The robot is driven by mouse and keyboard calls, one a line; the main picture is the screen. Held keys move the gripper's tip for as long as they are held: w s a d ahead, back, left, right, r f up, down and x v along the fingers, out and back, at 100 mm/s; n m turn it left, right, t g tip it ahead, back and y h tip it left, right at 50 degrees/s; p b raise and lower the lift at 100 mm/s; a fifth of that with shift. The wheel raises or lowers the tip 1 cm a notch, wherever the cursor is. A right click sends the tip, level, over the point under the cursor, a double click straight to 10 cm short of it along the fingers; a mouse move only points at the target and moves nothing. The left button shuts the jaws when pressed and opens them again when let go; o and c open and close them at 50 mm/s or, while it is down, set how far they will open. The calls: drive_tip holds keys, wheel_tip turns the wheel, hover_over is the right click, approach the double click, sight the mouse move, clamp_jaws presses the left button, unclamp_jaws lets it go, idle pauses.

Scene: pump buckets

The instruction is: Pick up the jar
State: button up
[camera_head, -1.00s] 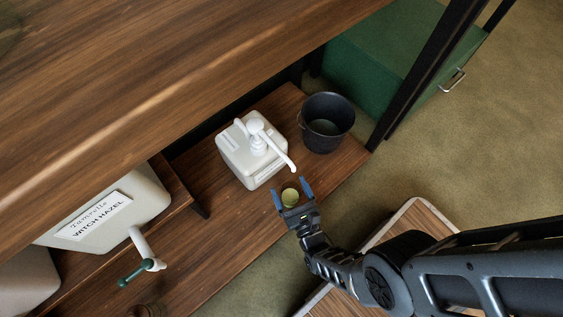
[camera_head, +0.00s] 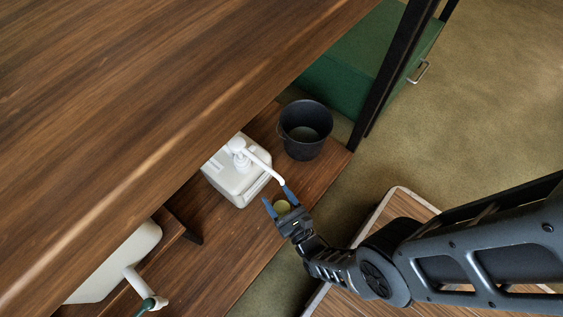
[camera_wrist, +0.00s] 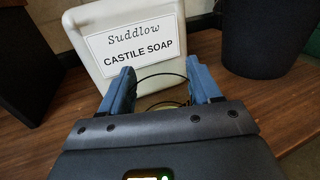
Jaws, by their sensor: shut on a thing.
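The jar (camera_head: 282,207) shows from above as a small round yellow-green shape at the front of the low wooden shelf. In the wrist view only thin dark curves and a yellowish patch of the jar (camera_wrist: 168,104) show between the fingers; the rest is hidden behind my gripper. My gripper (camera_head: 279,199) is shut on the jar, one blue finger on each side of it. The fingers (camera_wrist: 164,82) also show in the wrist view.
A white pump container (camera_head: 238,178), labelled Castile Soap in the wrist view (camera_wrist: 125,45), stands just behind, its spout reaching toward my gripper. A black bucket (camera_head: 305,130) stands to the right. A wooden tabletop (camera_head: 150,110) overhangs the shelf (camera_head: 235,235). Another white container (camera_head: 120,265) is at left.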

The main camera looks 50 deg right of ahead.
drive_tip(key=c, duration=0.5)
drive_tip(key=shift+c, duration=0.2)
